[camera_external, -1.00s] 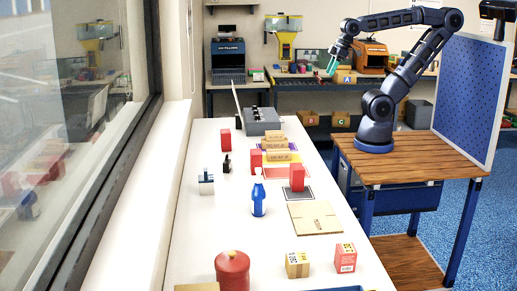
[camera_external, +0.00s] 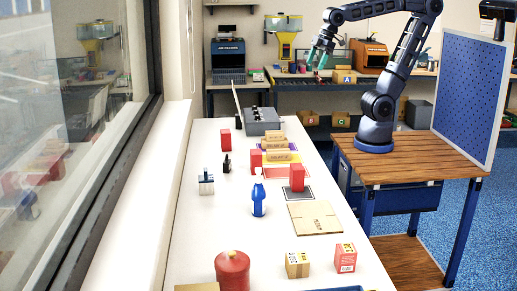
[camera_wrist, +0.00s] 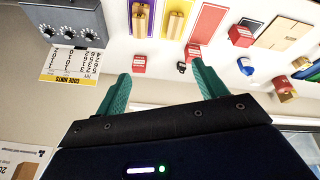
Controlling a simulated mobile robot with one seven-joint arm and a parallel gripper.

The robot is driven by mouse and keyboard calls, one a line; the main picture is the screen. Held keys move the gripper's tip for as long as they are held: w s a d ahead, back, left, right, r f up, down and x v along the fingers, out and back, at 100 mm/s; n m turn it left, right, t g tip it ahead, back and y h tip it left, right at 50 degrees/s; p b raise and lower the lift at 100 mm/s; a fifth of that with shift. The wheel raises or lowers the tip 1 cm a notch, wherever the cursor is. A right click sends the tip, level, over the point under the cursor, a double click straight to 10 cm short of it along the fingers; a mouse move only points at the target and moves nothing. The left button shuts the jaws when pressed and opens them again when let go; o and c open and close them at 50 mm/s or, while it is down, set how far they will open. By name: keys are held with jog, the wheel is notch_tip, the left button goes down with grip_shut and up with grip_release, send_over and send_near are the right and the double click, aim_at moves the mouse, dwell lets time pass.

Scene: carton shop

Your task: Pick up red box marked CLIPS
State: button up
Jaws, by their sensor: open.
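Several small red boxes stand on the white table, and I cannot read which is marked CLIPS. In the external view one stands at the far left (camera_external: 225,139), one by the brown blocks (camera_external: 256,162), one on a dark-edged mat (camera_external: 297,178) and one near the front right (camera_external: 345,257). In the wrist view, red boxes with pale labels show beyond my fingertips, at the left (camera_wrist: 139,64), the middle (camera_wrist: 192,51) and the right (camera_wrist: 240,36). My gripper (camera_external: 320,58) is raised beyond the table's right side, teal fingers apart and empty; it also shows in the wrist view (camera_wrist: 158,85).
A grey box with knobs (camera_external: 261,122) stands at the table's far end. A blue bottle-like object (camera_external: 258,199), a flat tan carton (camera_external: 314,217) and a red cylinder (camera_external: 232,272) stand or lie nearer. A window runs along the left.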

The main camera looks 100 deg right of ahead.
jog(key=w+a+r+n, duration=0.2)
jog(key=w+a+n, duration=0.7)
jog(key=w+a, duration=0.8)
jog(key=w+a+f+n, duration=0.2)
jog(key=a+n, duration=0.1)
jog(key=a, duration=0.5)
jog(key=w+a+f+n, duration=0.2)
jog(key=a, duration=0.7)
jog(key=w+a+f+n, duration=0.2)
jog(key=a+n, duration=0.1)
jog(key=a, duration=0.5)
jog(key=n, duration=1.4)
send_over(351, 247)
jog(key=s, duration=0.3)
jog(key=f, duration=2.6)
jog(key=shift+w+a+f, duration=0.1)
jog(key=shift+w, duration=0.15)
jog(key=x, duration=0.4)
jog(key=shift+w+f, duration=0.15)
jog(key=shift+w, duration=0.05)
jog(key=shift+w+x, duration=0.15)
jog(key=shift+x, duration=1.25)
jog(key=shift+w+x, duration=0.2)
jog(key=shift+x, duration=1.2)
